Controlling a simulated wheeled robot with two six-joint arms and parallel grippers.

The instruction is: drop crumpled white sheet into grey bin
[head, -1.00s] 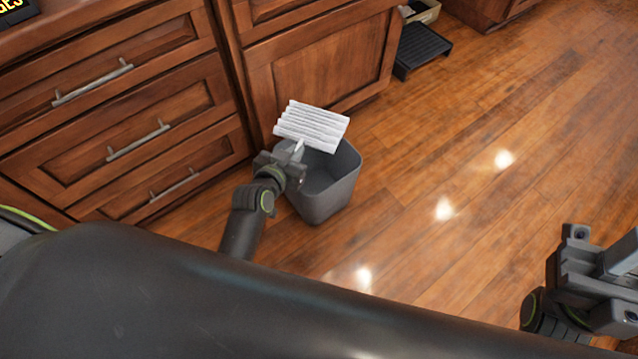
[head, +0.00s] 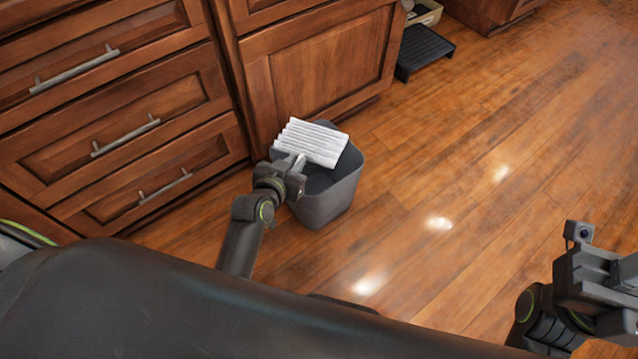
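The white sheet (head: 312,141) is ridged with several parallel folds. My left gripper (head: 297,163) is shut on its near left edge. The sheet is over the open top of the grey bin (head: 332,205), covering the far left part of the opening. Whether the sheet touches the rim I cannot tell. The bin stands upright on the floor, and part of its dark inside shows. My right gripper (head: 590,240) is at the right edge, away from the bin, partly cut off; its fingertips do not show clearly.
Wooden cabinets with drawers (head: 120,140) stand close behind and left of the bin. A black step stool (head: 424,50) and a light box (head: 425,13) are farther back. The wooden floor (head: 480,150) to the right is clear.

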